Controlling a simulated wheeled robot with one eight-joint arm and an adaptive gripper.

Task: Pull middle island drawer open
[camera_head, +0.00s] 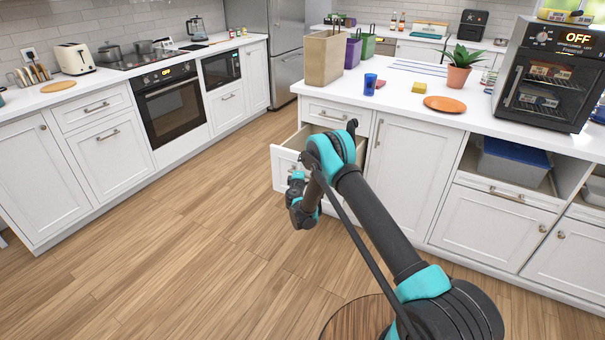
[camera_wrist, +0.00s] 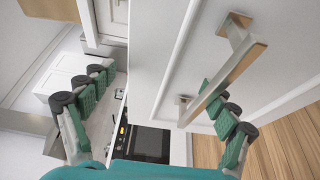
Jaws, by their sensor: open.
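The island's middle drawer (camera_head: 286,170) stands pulled out below a closed top drawer (camera_head: 335,114), with its inside partly showing in the head view. In the wrist view, a white front with a metal bar handle (camera_wrist: 222,72) fills the upper right. My gripper (camera_head: 302,205) is low at the pulled-out drawer's front. In the wrist view my gripper (camera_wrist: 157,85) has its fingers spread wide. The right finger lies close beside the handle, partly behind it; the left finger is well away to the left. I cannot tell whether the handle is touched.
The island counter carries a paper bag (camera_head: 324,57), a blue cup (camera_head: 370,84), a plant (camera_head: 460,68) and a toaster oven (camera_head: 548,72). A white cabinet door (camera_head: 413,170) is right of the drawers. The wood floor (camera_head: 190,240) in front is clear.

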